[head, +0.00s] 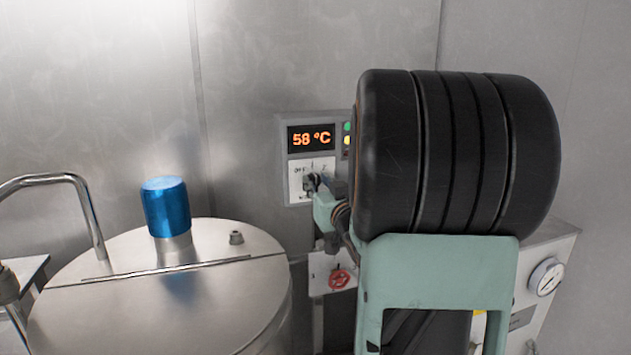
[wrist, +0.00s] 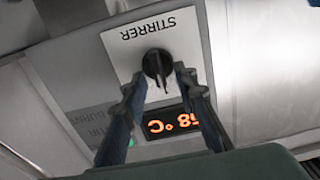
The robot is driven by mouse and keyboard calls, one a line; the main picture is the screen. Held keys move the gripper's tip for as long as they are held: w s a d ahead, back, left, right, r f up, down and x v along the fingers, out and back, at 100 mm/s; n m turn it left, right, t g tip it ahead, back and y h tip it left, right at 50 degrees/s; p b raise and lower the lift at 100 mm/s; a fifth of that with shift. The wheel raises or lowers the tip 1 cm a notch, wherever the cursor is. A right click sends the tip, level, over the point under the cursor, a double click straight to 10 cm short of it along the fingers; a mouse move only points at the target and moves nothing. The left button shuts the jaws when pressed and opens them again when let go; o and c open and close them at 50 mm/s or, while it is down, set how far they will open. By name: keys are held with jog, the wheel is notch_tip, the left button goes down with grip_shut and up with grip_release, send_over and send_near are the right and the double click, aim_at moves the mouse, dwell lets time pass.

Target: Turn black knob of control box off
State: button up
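The control box (head: 297,122) is on the metal wall, with an orange "58 °C" display. Its black knob (wrist: 157,64) is on a white plate labelled "STIRRER", upside down in the wrist view. The knob's grip ridge runs nearly upright in that view. My gripper (wrist: 160,78) has its fingers apart, one on each side of the knob. The fingertips are close to the knob's sides; firm contact is not visible. In the head view my gripper (head: 312,183) is small and dark in front of the plate, covering most of the knob. Its exact setting cannot be read there.
A steel drum lid (head: 130,295) with a blue cap (head: 166,207) and a bent pipe (head: 93,215) stands at left. A gauge (head: 545,276) is at right. My arm hides the box's right side.

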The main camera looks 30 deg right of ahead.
grip_shut()
jog(key=shift+f+n+b, duration=0.1)
jog(key=shift+n+b, duration=0.2)
jog(key=shift+b, duration=0.2)
jog(key=n+b, duration=0.1)
jog(key=b, duration=0.1)
jog(key=n+b, duration=0.2)
jog(key=b, duration=0.1)
jog(key=shift+a+f, duration=0.15)
jog(key=shift+a, duration=0.05)
jog(key=shift+a+n+b, duration=0.2)
jog(key=shift+n+b, duration=2.5)
jog(key=shift+b, duration=0.35)
jog(key=shift+r, duration=0.2)
